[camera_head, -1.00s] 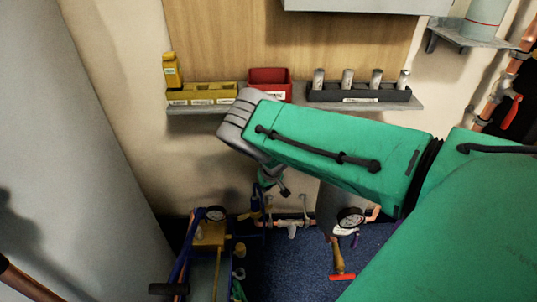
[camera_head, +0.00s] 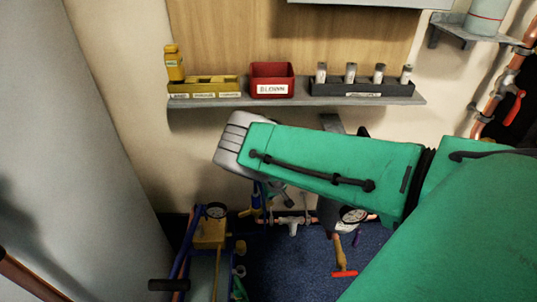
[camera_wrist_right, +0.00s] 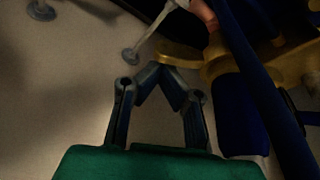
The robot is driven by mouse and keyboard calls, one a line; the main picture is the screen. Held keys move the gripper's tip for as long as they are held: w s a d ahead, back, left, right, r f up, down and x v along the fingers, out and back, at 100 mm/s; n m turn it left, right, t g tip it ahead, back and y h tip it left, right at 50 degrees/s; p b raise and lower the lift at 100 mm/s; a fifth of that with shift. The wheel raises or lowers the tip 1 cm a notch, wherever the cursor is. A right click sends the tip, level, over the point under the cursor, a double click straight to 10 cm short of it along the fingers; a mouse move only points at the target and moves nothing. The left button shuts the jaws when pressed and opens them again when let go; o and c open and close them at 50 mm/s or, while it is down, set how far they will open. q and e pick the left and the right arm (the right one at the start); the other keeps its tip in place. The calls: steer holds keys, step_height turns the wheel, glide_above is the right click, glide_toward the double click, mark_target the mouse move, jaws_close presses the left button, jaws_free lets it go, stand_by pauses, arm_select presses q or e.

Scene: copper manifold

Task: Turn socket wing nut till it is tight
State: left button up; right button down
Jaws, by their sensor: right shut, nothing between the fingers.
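My right arm crosses the head view from the right, and my right gripper (camera_head: 280,196) points down below its green forearm, in front of the wall. In the right wrist view the right gripper (camera_wrist_right: 158,70) has its fingertips together with nothing between them, close to a yellow part (camera_wrist_right: 180,54). A blue pipe-like part (camera_wrist_right: 262,90) lies to the right of the fingers. The copper manifold (camera_head: 308,218) with a white fitting (camera_head: 293,228) runs low along the wall, just below the gripper. I cannot make out the socket wing nut. My left gripper is not in view.
A grey shelf (camera_head: 300,101) holds a yellow tray (camera_head: 205,90), a red bin (camera_head: 272,80) and a dark rack (camera_head: 362,88). A blue-and-yellow rig (camera_head: 209,236) stands at lower left. Blue floor lies between.

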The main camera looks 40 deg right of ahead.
steer(key=shift+s+d, duration=0.1)
steer(key=shift+s, duration=0.05)
steer(key=shift+s, duration=0.45)
stand_by(0.3)
steer(key=shift+s, duration=0.2)
steer(key=s+m, duration=0.1)
steer(key=a+m, duration=0.1)
steer(key=m, duration=0.1)
steer(key=shift+s+h, duration=0.4)
steer(key=s+a+m, duration=0.1)
steer(key=a+m, duration=0.1)
steer(key=a, duration=0.1)
steer(key=s+a+p, duration=0.1)
steer(key=shift+s+a+f+m+g+h, duration=0.1)
steer(key=shift+s+a+m+g+h, duration=0.2)
steer(key=shift+s+m+g, duration=0.1)
